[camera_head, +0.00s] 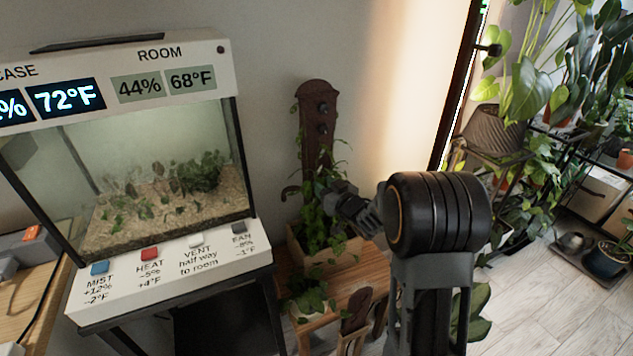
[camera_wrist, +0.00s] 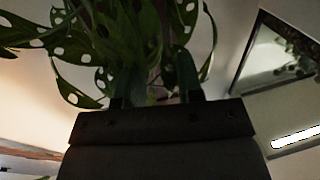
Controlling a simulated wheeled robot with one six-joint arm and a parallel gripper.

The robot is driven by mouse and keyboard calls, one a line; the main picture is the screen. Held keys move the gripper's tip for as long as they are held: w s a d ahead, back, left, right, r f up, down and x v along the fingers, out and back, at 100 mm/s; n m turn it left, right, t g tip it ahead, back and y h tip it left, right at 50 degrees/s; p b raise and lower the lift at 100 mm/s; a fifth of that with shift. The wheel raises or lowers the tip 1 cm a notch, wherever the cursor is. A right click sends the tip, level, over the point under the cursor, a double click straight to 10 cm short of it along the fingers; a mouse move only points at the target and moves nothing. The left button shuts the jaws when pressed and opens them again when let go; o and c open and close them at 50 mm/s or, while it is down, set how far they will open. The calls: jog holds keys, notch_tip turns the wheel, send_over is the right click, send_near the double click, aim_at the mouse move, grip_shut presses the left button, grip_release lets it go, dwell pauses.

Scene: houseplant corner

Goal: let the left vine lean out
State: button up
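A dark wooden board (camera_head: 317,95) with a rounded top and dark knobs stands upright at the back of a wooden planter (camera_head: 345,250). Green vine leaves (camera_head: 313,232) grow up the board, some sticking out to its left and right; I cannot separate the left vine from any other. My gripper (camera_head: 335,194) is at the right side of the foliage, partly overlapping it. In the wrist view, my gripper (camera_wrist: 153,88) has its fingers apart, with holed leaves (camera_wrist: 125,40) beyond and around them. No stem clearly shows gripped.
A glass case (camera_head: 150,180) with displays and coloured buttons stands at left. Below the planter are a wooden surface (camera_head: 372,268) and a small potted plant (camera_head: 308,300). Larger plants (camera_head: 525,90) crowd the right. Open floor (camera_head: 560,300) lies at lower right.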

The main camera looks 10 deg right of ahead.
jog(key=shift+x, duration=1.95)
jog(key=shift+c, duration=0.3)
grip_shut()
